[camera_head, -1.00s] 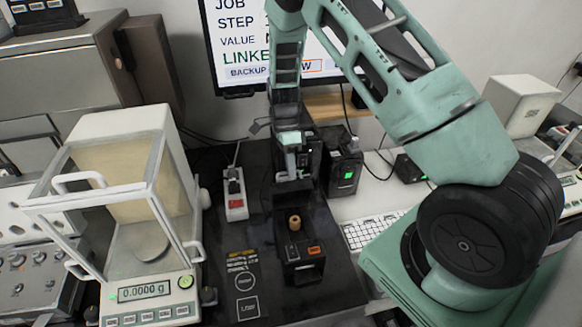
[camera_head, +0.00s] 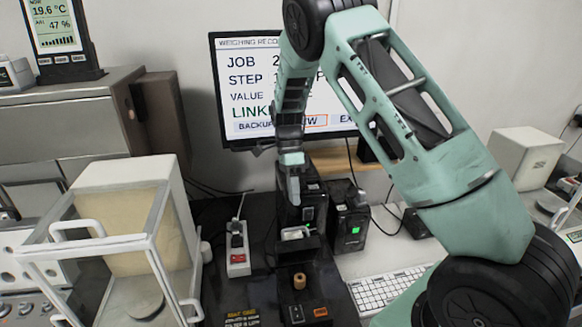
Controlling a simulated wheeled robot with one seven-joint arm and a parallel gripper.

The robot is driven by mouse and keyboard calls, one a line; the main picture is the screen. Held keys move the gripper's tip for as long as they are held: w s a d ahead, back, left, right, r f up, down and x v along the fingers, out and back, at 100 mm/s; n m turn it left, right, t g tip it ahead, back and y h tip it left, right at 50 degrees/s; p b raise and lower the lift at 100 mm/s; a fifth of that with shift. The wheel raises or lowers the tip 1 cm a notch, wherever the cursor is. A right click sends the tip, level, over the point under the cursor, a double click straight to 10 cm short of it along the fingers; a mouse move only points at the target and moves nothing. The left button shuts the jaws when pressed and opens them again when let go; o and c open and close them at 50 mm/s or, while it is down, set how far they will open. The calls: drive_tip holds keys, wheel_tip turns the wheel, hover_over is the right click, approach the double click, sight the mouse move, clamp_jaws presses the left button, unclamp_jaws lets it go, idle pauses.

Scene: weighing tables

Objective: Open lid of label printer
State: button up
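The label printer (camera_head: 297,312) appears to be the low black unit with an orange marking on the dark work surface. A small tan cylinder (camera_head: 299,281) shows in its top. A dark panel (camera_head: 298,249) rises behind the cylinder and looks like the lid standing raised, with a pale patch near its upper edge. My gripper (camera_head: 294,194) points down above and behind this panel, apart from it as far as I can see. Its fingers are small and dark, and whether they are open is not clear.
A glass-sided balance (camera_head: 146,245) stands at left. A switch box with a red switch (camera_head: 237,252) is between it and the printer. A black device with a green light (camera_head: 350,227) and a keyboard (camera_head: 388,286) are at right. A monitor (camera_head: 245,90) stands behind my arm.

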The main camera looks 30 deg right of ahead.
drive_tip(key=b+v, duration=0.1)
drive_tip(key=v, duration=0.8)
